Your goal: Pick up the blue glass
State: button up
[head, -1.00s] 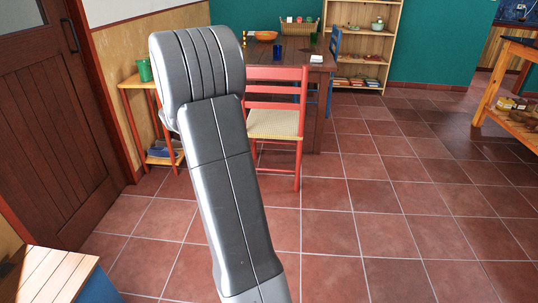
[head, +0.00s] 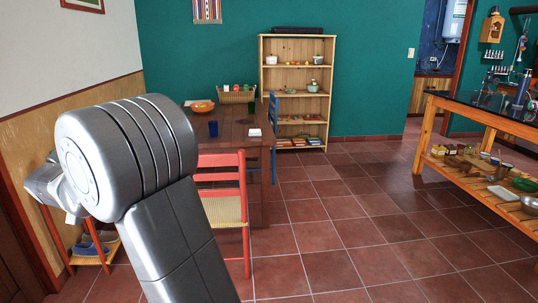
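A small dark blue glass (head: 213,129) stands upright on the brown wooden table (head: 236,138), near the table's left side, beyond the red chair. My arm fills the left foreground, far short of the glass. A grey part at the end of my arm (head: 58,186) shows partly behind the large joint at the left. Its fingers cannot be made out. Nothing of mine touches the glass.
A red chair (head: 243,207) stands at the table's near side. An orange bowl (head: 203,106), a basket (head: 237,96) and a white item (head: 254,132) are on the table. A shelf (head: 297,128) stands behind, a workbench (head: 432,122) at right. The tiled floor between is clear.

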aim_at(213, 126)
jog(key=i+l+z, duration=0.2)
jog(key=i+z, duration=0.25)
jog(key=i, duration=0.45)
jog(key=i+j+z, duration=0.1)
jog(key=i+z, duration=0.3)
jog(key=i, duration=0.55)
jog(key=i+u, duration=0.25)
jog(key=i, duration=0.2)
jog(key=i+u, duration=0.25)
jog(key=i, duration=0.2)
jog(key=i+l+u, duration=0.25)
jog(key=i, duration=0.2)
jog(key=i+l+u, duration=0.25)
jog(key=i, duration=0.15)
jog(key=i+j+u, duration=0.2)
jog(key=i, duration=0.2)
jog(key=i+j+u, duration=0.25)
jog(key=i, duration=0.15)
jog(key=i+j+u, duration=0.2)
jog(key=i, duration=0.2)
jog(key=l, duration=0.1)
